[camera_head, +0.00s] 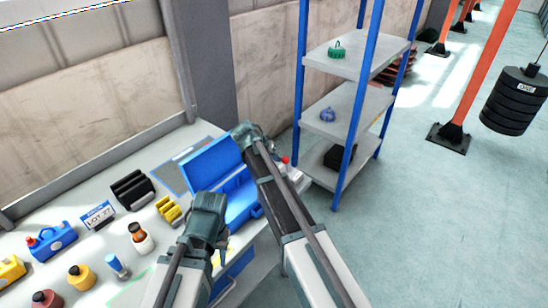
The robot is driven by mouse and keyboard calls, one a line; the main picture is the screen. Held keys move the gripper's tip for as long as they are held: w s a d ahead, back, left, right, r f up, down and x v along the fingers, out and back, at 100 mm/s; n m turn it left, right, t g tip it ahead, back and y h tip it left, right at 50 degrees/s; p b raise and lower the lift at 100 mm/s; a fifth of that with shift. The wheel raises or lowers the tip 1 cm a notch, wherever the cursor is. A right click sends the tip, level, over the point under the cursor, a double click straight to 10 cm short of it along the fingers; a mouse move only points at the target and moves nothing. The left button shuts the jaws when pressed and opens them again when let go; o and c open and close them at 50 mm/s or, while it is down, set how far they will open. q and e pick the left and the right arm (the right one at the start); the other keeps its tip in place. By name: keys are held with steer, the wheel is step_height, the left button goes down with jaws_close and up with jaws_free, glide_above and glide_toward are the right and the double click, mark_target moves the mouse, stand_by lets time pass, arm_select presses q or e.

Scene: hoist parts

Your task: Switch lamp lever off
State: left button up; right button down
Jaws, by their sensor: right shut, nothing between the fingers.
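I cannot make out a lamp or its lever in the head view. My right gripper (244,131) is reached out over the back right end of the workbench (200,130), beside the open blue toolbox (213,160). It is shut, with nothing seen in it. What lies just behind it is hidden. My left gripper (208,203) is over the bench in front of the toolbox, covering part of it. Its fingers are not clear, so I cannot tell if it is open or shut.
Bottles and cans, a black holder (132,190), yellow blocks (169,210) and a sign (97,215) stand left on the bench. A small red-and-white item (285,161) is right of my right arm. A blue-posted shelf (325,125) stands beyond.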

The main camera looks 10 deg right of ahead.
mark_target(285, 158)
arm_select(q)
steer(key=shift+r, duration=0.3)
steer(key=shift+f, duration=0.25)
arm_select(e)
steer(key=s+d+t+y, duration=0.1)
steer(key=s+d+m+t+y, duration=0.1)
steer(key=s, duration=0.1)
steer(key=shift+r+t, duration=0.4)
arm_select(q)
steer(key=shift+f+b, duration=0.35)
steer(key=shift+b, duration=0.05)
arm_select(e)
steer(key=shift+s+d+m+t+y, duration=0.15)
steer(key=shift+d+m+t+y, duration=0.1)
steer(key=shift+m+t+y, duration=0.25)
arm_select(q)
steer(key=shift+r, duration=0.1)
arm_select(e)
steer(key=shift+w+a+r, duration=0.1)
steer(key=shift+w+r, duration=0.05)
steer(key=shift+w, duration=0.05)
arm_select(q)
steer(key=shift+r, duration=0.15)
arm_select(e)
steer(key=shift+r, duration=0.1)
arm_select(q)
steer(key=shift+r+p, duration=0.7)
steer(key=shift+p, duration=0.25)
arm_select(e)
steer(key=shift+r, duration=0.7)
